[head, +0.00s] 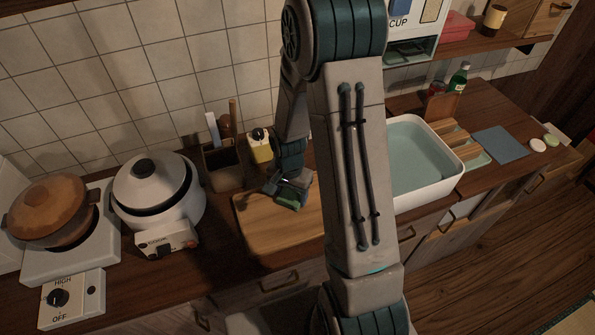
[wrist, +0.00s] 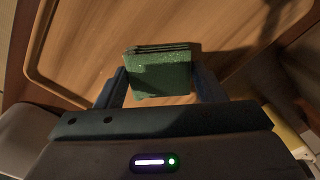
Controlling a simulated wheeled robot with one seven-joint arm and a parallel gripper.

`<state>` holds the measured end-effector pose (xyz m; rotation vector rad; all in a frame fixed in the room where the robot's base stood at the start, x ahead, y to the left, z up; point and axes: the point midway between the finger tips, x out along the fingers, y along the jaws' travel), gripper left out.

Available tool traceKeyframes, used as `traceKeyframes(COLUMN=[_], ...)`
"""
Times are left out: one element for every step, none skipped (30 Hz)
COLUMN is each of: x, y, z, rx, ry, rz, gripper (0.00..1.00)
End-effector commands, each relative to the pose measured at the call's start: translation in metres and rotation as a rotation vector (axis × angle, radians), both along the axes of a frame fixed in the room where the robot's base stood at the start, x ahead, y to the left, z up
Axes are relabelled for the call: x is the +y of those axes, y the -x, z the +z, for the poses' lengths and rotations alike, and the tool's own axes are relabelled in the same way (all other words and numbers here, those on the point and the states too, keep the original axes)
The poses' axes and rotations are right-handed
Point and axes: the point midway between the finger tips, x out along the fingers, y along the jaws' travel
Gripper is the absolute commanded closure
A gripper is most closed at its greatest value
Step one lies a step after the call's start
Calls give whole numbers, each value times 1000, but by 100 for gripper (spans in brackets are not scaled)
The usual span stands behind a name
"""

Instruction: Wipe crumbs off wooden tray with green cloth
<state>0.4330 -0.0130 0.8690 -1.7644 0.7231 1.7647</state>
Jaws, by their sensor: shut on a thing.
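The wooden tray (head: 268,232) lies flat on the counter in the middle of the head view, and its raised rim and bare surface (wrist: 85,50) fill much of the wrist view. My gripper (head: 291,190) is over the back part of the tray. In the wrist view my gripper (wrist: 160,82) is shut on the folded green cloth (wrist: 160,76), one finger on each side. Small pale specks show on the cloth. I cannot tell whether the cloth touches the tray. No crumbs can be made out on the visible wood. My arm hides the tray's right part in the head view.
A yellow bottle (head: 260,149) and a utensil holder (head: 222,167) stand behind the tray. A white rice cooker (head: 152,190) and a stove with a brown pot (head: 48,210) are on the left. A white basin (head: 428,160) stands on the right, beyond my arm.

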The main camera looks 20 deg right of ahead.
Motion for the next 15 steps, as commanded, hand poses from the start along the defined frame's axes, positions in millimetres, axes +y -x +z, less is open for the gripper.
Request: traceKeyframes(x=[-4,-6,-8,-10,-12,-13,-12,-12,-12,-12,-12,-11,-12,-12,-12], y=[0,0,0,0,0,0,0,0,-1,-1,0,0,0,0,0], z=[1,0,-2,1,0,1,6,7,21,28,28,31,34,36,40], rx=[0,0,1,-1,0,0,0,1,-5,-5,-2,-1,-1,0,0], ry=[0,0,0,0,0,0,0,0,1,1,1,1,1,0,0], rz=[1,4,6,8,11,14,15,16,16,16,17,17,17,17,16], gripper=[59,59,59,59,59,59,59,59,59,59,59,59,59,59,59])
